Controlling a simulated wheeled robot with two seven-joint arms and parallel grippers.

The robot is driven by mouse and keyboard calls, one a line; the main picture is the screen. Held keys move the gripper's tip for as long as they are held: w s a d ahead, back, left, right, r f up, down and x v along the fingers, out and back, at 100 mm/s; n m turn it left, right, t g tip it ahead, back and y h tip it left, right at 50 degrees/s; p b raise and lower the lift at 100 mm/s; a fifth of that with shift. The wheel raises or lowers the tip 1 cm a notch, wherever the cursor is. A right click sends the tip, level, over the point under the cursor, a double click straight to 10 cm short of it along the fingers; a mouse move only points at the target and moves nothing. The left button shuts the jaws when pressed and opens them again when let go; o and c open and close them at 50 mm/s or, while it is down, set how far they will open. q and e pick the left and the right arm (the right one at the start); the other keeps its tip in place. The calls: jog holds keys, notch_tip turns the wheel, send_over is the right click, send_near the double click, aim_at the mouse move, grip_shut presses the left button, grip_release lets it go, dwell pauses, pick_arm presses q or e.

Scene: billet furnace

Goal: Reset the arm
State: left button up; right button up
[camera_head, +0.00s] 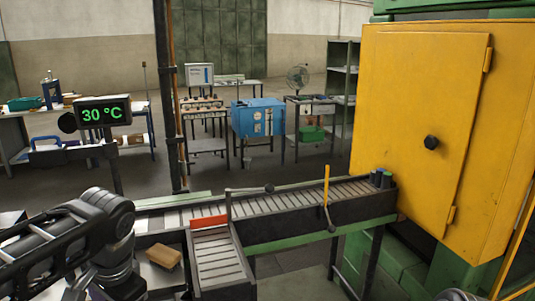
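My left arm (100,215) comes in from the lower left, bent, with its lower links running out of the bottom of the view. Its gripper is not visible. My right gripper is not in view; a small grey rounded part (458,295) shows at the bottom right edge, and I cannot tell what it is.
A roller conveyor (290,205) runs toward the yellow furnace cabinet (400,100), whose door is shut. A short roller branch (217,262) and a brown block (164,257) lie near my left arm. A display (103,112) reads 30 °C. A yellow-handled lever (326,190) stands at the conveyor.

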pick_arm(q)
jog(key=w+d+f+h, duration=0.1)
jog(key=d+f+h, duration=0.1)
jog(key=d+f, duration=0.5)
jog(key=d+f+n+g+h, duration=0.1)
jog(key=d+f, duration=0.1)
jog(key=f, duration=0.9)
jog(key=w+d+f+h, duration=0.1)
jog(key=d+f+h, duration=0.1)
jog(key=d+f, duration=0.5)
jog(key=s+d+f+n, duration=0.2)
jog(key=s+f+n, duration=0.1)
jog(key=s+f, duration=0.4)
jog(key=s+d+f+n+h, duration=0.1)
jog(key=s+d+f+n, duration=0.1)
jog(key=s+f, duration=0.6)
notch_tip(320, 180, down, 5)
jog(key=shift+s+d+f+n, duration=0.1)
jog(key=shift+s+d+n, duration=0.15)
jog(key=shift+n, duration=0.25)
